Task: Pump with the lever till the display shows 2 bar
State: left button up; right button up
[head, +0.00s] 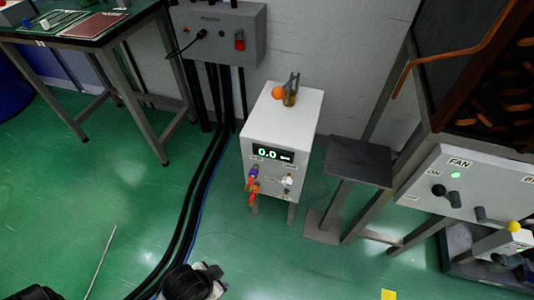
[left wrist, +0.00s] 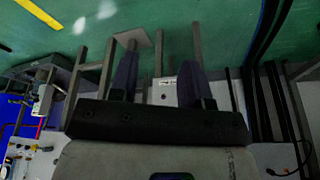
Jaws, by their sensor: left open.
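The white pump cabinet (head: 310,125) stands on legs in the middle of the head view. Its display (head: 272,153) reads 0.0 on a dark panel. The lever's orange ball knob (head: 278,93) is on top, beside a metal and brass lever mount (head: 291,91). Coloured fittings (head: 253,180) are on the front below the display. My left gripper (left wrist: 158,75) shows in the left wrist view with its two fingers apart and nothing seen held. It is clear of the knob. My right gripper is not seen.
A wall box (head: 222,35) with cables is behind left. A table (head: 85,35) stands at the far left. A dark stool-like plate (head: 359,162) and a FAN control panel (head: 460,185) are on the right. Black cables (head: 205,180) cross the green floor.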

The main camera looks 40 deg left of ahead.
pick_arm(q)
grip_shut()
dwell(1.4)
